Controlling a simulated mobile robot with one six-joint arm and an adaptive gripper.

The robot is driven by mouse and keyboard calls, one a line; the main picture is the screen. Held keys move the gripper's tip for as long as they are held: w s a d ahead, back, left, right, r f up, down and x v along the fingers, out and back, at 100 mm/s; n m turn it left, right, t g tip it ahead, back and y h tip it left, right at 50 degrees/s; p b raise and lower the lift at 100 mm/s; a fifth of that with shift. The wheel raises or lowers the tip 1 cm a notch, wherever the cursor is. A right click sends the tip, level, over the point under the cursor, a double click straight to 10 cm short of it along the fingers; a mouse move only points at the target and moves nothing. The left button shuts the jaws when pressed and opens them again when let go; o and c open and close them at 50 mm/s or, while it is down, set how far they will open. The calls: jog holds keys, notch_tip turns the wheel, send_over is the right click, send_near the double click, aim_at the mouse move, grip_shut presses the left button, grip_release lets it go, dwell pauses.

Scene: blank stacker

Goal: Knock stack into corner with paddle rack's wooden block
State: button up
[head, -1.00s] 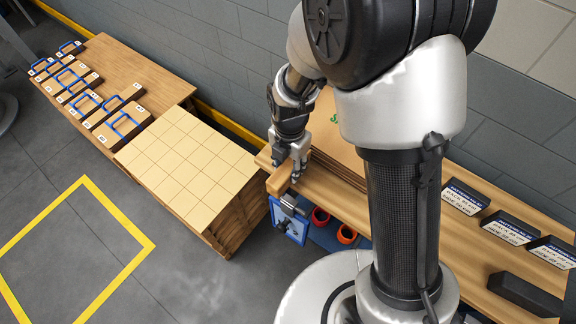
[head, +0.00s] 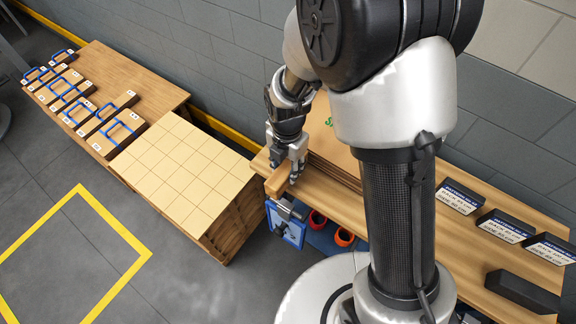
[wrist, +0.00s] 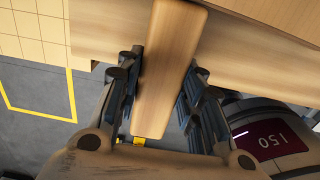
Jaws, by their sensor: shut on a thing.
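My gripper (head: 288,172) is shut on a pale wooden block (head: 275,182) at the left end of the workbench. In the wrist view the block (wrist: 165,65) lies lengthwise between the two fingers. The stack of thin brown sheets (head: 335,168) lies on the bench, right of my gripper and partly hidden behind my arm. A green mark shows on its top. A blue panel with a grey clamp-like part (head: 287,226) hangs at the bench end below the block; I cannot tell if it is the paddle rack.
A grid-topped pale pile (head: 185,165) stands left of the bench across a narrow gap. Beyond it, a wooden table (head: 130,72) holds blue-handled blocks. Dark labelled blocks (head: 505,226) sit on the bench's right. A grey wall (head: 225,50) runs behind.

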jog(key=shift+s+a, duration=0.45)
jog(key=shift+s, duration=0.15)
notch_tip(320, 180, up, 9)
jog(key=p, duration=0.7)
jog(key=shift+r, duration=0.1)
